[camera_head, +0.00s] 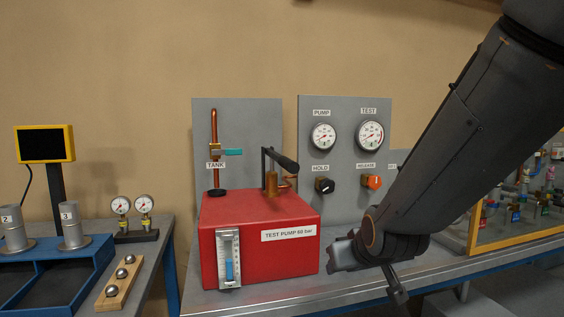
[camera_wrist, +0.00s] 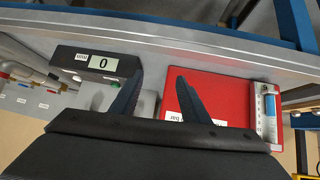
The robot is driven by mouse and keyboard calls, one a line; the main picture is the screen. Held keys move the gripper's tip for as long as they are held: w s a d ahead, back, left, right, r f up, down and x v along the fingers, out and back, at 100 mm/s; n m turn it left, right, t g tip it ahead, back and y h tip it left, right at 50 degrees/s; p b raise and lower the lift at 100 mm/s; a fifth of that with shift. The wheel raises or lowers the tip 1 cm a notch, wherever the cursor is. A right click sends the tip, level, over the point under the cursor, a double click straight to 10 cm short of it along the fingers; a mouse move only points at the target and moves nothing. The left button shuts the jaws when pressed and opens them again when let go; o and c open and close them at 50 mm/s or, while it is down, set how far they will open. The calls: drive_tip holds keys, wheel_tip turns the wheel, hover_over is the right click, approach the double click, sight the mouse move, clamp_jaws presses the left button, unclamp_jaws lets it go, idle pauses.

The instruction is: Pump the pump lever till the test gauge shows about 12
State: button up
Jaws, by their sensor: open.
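The pump lever (camera_head: 284,161) is a dark handle on a brass post on top of the red test pump (camera_head: 212,222), its grip sloping down to the right. The test gauge (camera_head: 370,136) is a round white dial at the upper right of the grey panel; its needle is too small to read. My gripper (camera_head: 372,272) is low in front of the bench, right of the red pump and away from the lever. In the wrist view my gripper (camera_wrist: 157,92) is open and empty, with the red pump (camera_wrist: 230,88) beyond its right finger. The lever is not visible there.
The panel also holds the pump gauge (camera_head: 323,136), a black hold knob (camera_head: 324,185) and an orange release knob (camera_head: 371,182). A teal tank valve handle (camera_head: 233,152) is behind the pump. A black box reading 0 (camera_wrist: 97,63) shows in the wrist view. A yellow-framed case (camera_head: 478,230) stands right.

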sight(296, 171)
drive_tip(key=w+a+r+n+t+y, duration=0.1)
drive_tip(key=w+a+r+t, duration=0.1)
drive_tip(key=a+r, duration=0.2)
drive_tip(key=w+a+r+n+t+y, duration=0.1)
drive_tip(key=w+a+r+t, duration=0.1)
drive_tip(key=r, duration=0.7)
drive_tip(key=w+a+r+t+y+p, duration=0.1)
drive_tip(key=w+a+r+t, duration=0.1)
drive_tip(key=a+r, duration=0.3)
drive_tip(key=shift+a+r+n+t+y, duration=0.2)
drive_tip(key=shift+r+t, duration=0.25)
drive_tip(key=shift+r, duration=0.25)
drive_tip(key=shift+a+r+n+t+y, duration=0.1)
drive_tip(key=shift+r+n+t+y, duration=0.1)
drive_tip(key=shift+r+t, duration=0.35)
drive_tip(key=shift+w+a+r, duration=0.1)
drive_tip(key=shift+w+r, duration=0.1)
drive_tip(key=shift+w, duration=0.05)
drive_tip(key=p+x, duration=0.1)
drive_tip(key=x, duration=0.6)
drive_tip(key=shift+w+f, duration=0.15)
clamp_jaws()
